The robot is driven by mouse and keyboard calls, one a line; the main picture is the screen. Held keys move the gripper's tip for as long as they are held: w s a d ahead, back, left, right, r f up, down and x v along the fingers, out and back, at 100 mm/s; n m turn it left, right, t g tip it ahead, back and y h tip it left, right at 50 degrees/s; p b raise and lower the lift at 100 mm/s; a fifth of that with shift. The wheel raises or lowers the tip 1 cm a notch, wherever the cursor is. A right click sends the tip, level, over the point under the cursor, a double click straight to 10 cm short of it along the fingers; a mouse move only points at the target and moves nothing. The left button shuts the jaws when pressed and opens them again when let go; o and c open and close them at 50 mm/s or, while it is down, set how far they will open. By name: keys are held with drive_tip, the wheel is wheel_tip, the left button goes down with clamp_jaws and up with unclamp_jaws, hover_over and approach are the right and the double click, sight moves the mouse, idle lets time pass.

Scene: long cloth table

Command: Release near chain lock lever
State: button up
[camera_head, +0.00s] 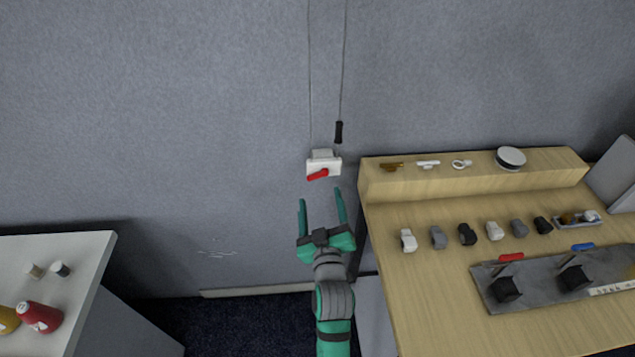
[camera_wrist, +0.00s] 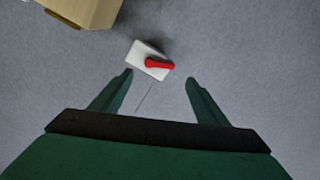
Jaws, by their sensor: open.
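The chain lock is a small white box on the grey wall with a red lever (camera_head: 318,174) on its front. The white lock body (camera_head: 334,165) hangs below two thin lines, one ending in a black handle (camera_head: 339,132). My gripper (camera_head: 322,194) is open and empty, its two green fingers pointing up just below the lock. In the wrist view the lock body (camera_wrist: 142,53) and red lever (camera_wrist: 158,65) lie just beyond the fingertips, between their lines. My gripper (camera_wrist: 159,77) shows wide open there, with nothing between the fingers. The lever looks apart from both fingers.
A wooden table (camera_head: 420,290) with a raised shelf (camera_head: 480,182) stands close on the right, holding several small parts and a grey plate (camera_head: 535,281). A white cabinet (camera_head: 75,252) with bottles stands at the left. The wall around the lock is clear.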

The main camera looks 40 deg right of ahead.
sight(317, 177)
drive_tip(key=x, duration=0.7)
drive_tip(key=shift+w+d, duration=0.15)
drive_tip(key=shift+w, duration=0.1)
